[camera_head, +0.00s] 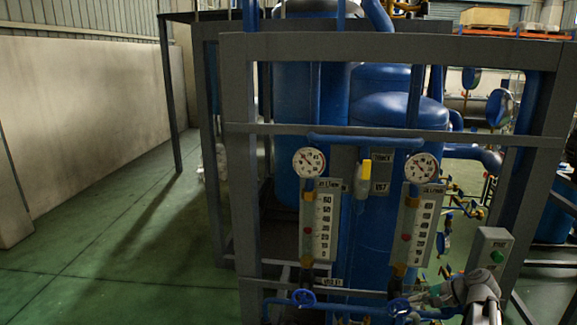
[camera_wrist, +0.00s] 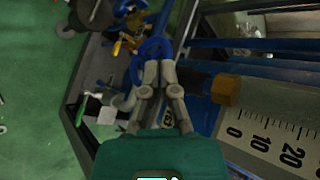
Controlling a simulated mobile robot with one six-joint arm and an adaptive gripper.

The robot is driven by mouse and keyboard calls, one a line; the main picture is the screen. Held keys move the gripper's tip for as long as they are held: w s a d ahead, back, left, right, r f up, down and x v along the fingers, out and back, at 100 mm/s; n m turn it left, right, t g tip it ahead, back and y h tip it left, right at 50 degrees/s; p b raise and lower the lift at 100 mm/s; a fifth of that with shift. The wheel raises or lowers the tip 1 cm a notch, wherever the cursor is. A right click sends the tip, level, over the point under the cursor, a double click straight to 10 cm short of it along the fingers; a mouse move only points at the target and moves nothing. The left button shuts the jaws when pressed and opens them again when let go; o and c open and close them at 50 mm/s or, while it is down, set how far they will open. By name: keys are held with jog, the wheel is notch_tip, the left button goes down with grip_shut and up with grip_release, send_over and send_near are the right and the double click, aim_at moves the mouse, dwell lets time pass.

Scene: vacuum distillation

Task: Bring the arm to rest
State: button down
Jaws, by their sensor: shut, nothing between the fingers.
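My arm reaches in from the lower right of the head view. My gripper (camera_head: 413,301) is low at the front of the rig, beside a blue handwheel (camera_head: 398,308). In the wrist view my gripper (camera_wrist: 159,66) has its fingers together, with nothing held between them. A blue handwheel (camera_wrist: 150,48) shows just beyond the fingertips; whether they touch it I cannot tell.
A grey frame (camera_head: 238,190) surrounds blue tanks (camera_head: 385,115). Two gauges and scale plates (camera_head: 322,225) hang at the front. Another blue handwheel (camera_head: 303,298) is to the left. A control box (camera_head: 490,250) stands right. The green floor (camera_head: 120,260) at left is clear.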

jog(key=s+a+f+n+g+h, duration=0.2)
jog(key=s+a+f+n+h, duration=0.1)
jog(key=a, duration=0.7)
jog(key=s+a+f+n+g+h, duration=0.3)
jog(key=s+a+n, duration=0.4)
jog(key=a, duration=0.3)
jog(key=shift+f+n+h, duration=0.45)
jog(key=shift+n+h, duration=0.15)
jog(key=shift+h, duration=0.7)
jog(key=shift+d, duration=0.1)
